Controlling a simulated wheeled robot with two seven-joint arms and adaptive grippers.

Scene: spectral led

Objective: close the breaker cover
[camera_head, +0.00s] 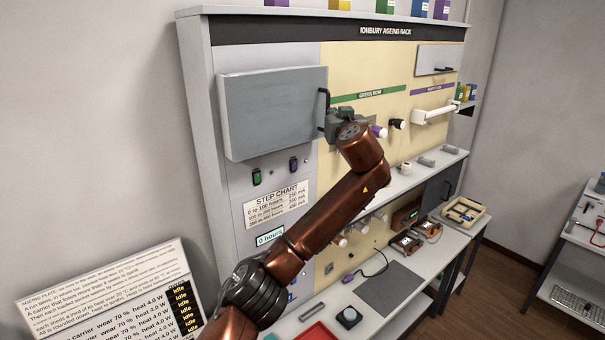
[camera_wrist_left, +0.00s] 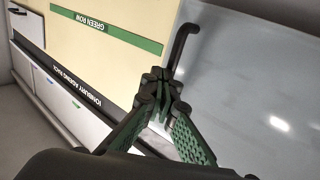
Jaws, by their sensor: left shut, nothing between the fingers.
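The breaker cover (camera_head: 272,112) is a flat grey panel at the upper left of the rack, with a black bar handle (camera_head: 323,100) along its right edge. It lies about parallel to the rack face; I cannot tell whether a gap is left behind it. My left gripper (camera_head: 338,120) is at the lower part of the handle, beside the cover's right edge, and hides some of it. In the left wrist view, the fingers (camera_wrist_left: 161,88) are shut and empty over one end of the handle (camera_wrist_left: 183,42), with the glossy cover (camera_wrist_left: 250,75) behind. Contact is unclear. My right gripper is out of view.
Two switches, green (camera_head: 257,178) and purple (camera_head: 294,165), sit below the cover over a step chart (camera_head: 277,205). A white bulb-like part (camera_head: 378,131) projects right of my gripper. The bench below holds a grey mat (camera_head: 388,288) and devices.

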